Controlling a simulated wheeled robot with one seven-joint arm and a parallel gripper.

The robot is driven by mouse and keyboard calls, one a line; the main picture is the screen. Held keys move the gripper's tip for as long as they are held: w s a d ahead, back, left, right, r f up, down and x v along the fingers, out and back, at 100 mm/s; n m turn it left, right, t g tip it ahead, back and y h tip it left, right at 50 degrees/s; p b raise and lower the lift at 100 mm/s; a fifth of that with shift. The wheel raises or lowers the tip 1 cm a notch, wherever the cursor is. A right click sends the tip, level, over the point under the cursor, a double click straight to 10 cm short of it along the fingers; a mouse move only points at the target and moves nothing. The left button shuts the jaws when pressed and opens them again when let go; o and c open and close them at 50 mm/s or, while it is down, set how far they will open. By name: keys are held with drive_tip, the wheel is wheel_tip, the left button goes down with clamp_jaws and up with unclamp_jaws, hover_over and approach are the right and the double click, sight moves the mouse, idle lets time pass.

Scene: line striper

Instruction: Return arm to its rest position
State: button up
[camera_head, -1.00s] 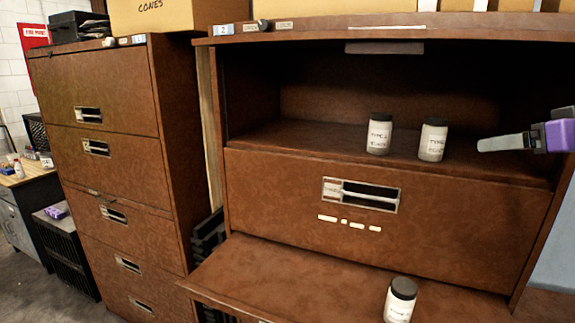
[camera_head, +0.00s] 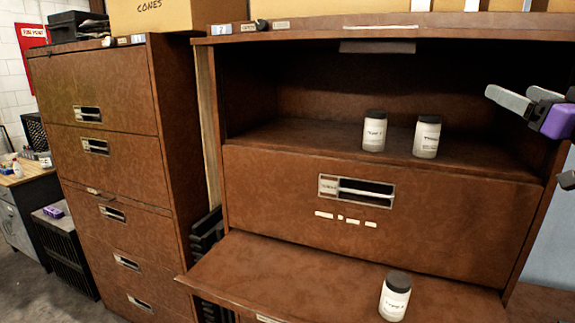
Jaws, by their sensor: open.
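My gripper (camera_head: 522,97) is at the right edge of the view, partly cut off. It has grey fingers and a purple body. It is open and empty, in front of the right side of the brown cabinet (camera_head: 280,185). Two white jars with dark lids, a left one (camera_head: 374,133) and a right one (camera_head: 426,139), stand upright on the open upper shelf, to the left of my gripper and apart from it. A third jar (camera_head: 395,299) stands on the lowered front panel (camera_head: 270,277) below.
A second brown cabinet (camera_head: 105,87) with closed drawers stands at the left. A cardboard box marked CONES (camera_head: 180,15) sits on top. A workbench (camera_head: 30,176) and a black crate (camera_head: 65,250) are at the far left. The space in front of the upper shelf is clear.

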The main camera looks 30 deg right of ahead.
drive_tip(key=s+a+f+m+h+b, duration=0.1)
drive_tip(key=a+f+m+h, duration=0.1)
drive_tip(key=a+f, duration=0.6)
drive_tip(key=s+a+f+m+h+b, duration=0.15)
drive_tip(key=a+f, duration=0.35)
drive_tip(key=f, duration=0.7)
drive_tip(key=s+a+f+m+h, duration=0.1)
drive_tip(key=a+f+m, duration=0.2)
drive_tip(key=a+f, duration=0.55)
drive_tip(key=s+a+f+n+g+y+b, duration=0.3)
drive_tip(key=s+a+f+n+y, duration=0.7)
drive_tip(key=s+a+f, duration=1)
wheel_tip(320, 180, down, 4)
drive_tip(key=shift+s+a+r+g+y, duration=0.1)
drive_tip(key=shift+s+a+g+y, duration=0.05)
drive_tip(key=shift+s+g+y, duration=0.7)
